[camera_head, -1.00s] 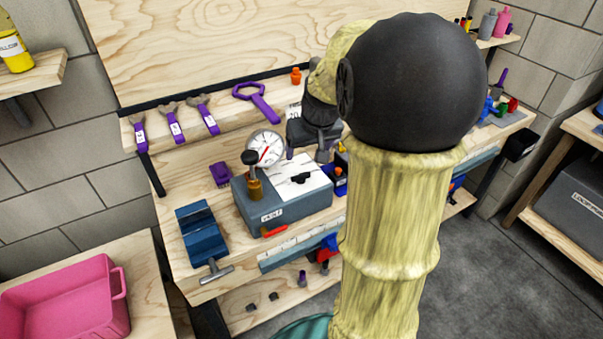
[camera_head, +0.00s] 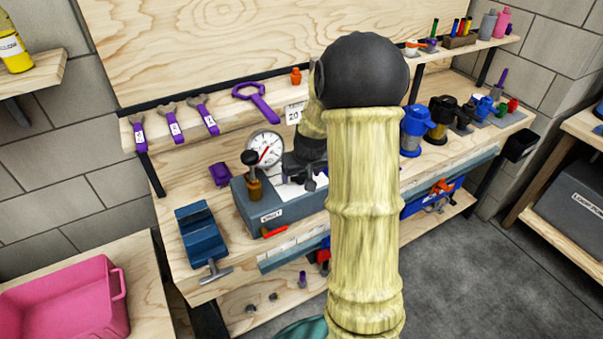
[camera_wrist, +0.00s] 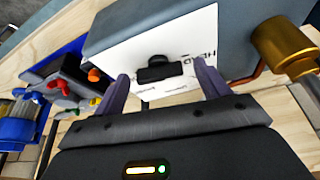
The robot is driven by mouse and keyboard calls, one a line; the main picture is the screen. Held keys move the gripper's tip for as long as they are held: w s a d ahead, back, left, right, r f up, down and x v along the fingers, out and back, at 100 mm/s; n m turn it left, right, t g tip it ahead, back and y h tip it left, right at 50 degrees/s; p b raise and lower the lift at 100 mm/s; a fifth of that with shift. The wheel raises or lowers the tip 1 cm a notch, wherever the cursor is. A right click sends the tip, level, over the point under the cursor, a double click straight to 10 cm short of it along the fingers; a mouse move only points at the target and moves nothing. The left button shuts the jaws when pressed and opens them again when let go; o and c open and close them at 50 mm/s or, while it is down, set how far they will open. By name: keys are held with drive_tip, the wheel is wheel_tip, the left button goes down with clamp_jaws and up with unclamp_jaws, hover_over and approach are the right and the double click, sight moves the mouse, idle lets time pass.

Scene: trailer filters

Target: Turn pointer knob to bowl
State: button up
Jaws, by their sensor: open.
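The black pointer knob (camera_wrist: 160,70) stands on a white label plate (camera_wrist: 190,42) on the top of a grey box (camera_head: 268,216). In the wrist view the plate carries printed words, partly hidden and too small to read in full. My gripper (camera_wrist: 160,88) is open, with one purple finger on each side of the knob and a gap to it. I cannot tell how far above the plate the fingertips are. In the head view my gripper (camera_head: 308,180) is over the right part of the box and hides the knob.
A brass fitting (camera_wrist: 285,48) stands beside the plate, with a pressure gauge (camera_head: 265,148) behind it. A blue vise (camera_head: 202,235) is to the left. Blue and black filter housings (camera_head: 415,130) stand to the right. A blue tray with coloured valves (camera_wrist: 65,85) is near the box.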

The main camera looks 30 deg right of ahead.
drive_tip(key=c, duration=1)
drive_tip(key=shift+a+r+m+p, duration=0.1)
drive_tip(key=shift+m+p, duration=0.25)
drive_tip(key=shift+m, duration=0.05)
drive_tip(key=shift+m+h+p, duration=0.4)
drive_tip(key=shift+m, duration=0.2)
drive_tip(key=m+p, duration=0.1)
drive_tip(key=p, duration=0.1)
drive_tip(key=m+h+p, duration=0.1)
drive_tip(key=m, duration=0.1)
drive_tip(key=shift+w+a+r+g+p, duration=0.1)
drive_tip(key=shift+a+r+g+p, duration=0.1)
drive_tip(key=shift+g+p, duration=0.2)
drive_tip(key=shift+f+m+g+h+p, duration=0.2)
drive_tip(key=shift+m+g+h+p, duration=0.15)
drive_tip(key=shift+m+p, duration=0.95)
